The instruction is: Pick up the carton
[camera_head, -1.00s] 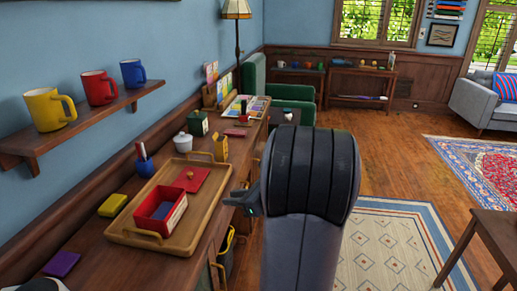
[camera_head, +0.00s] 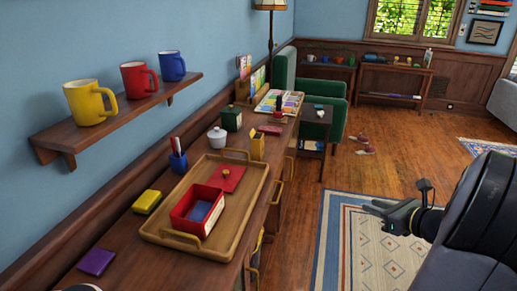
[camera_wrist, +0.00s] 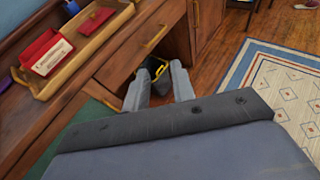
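A small yellow carton (camera_head: 257,147) with a peaked top stands upright on the wooden sideboard (camera_head: 150,268), just behind the tray's far right corner. I cannot make it out in the wrist view. My gripper (camera_head: 378,208) is out over the floor and rug, to the right of the sideboard and well apart from the carton. In the wrist view my gripper (camera_wrist: 160,78) has its two grey fingers apart with nothing held between them. A dark container with a yellow rim shows beyond the fingers, low by the sideboard.
A wooden tray (camera_head: 222,243) holds a red open box (camera_head: 187,212) and a red lid (camera_head: 227,177). A white lidded pot (camera_head: 217,138), a green box (camera_head: 231,118) and a pen cup (camera_head: 178,161) stand nearby. A mug shelf (camera_head: 120,118) hangs above. The floor right of the sideboard is open.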

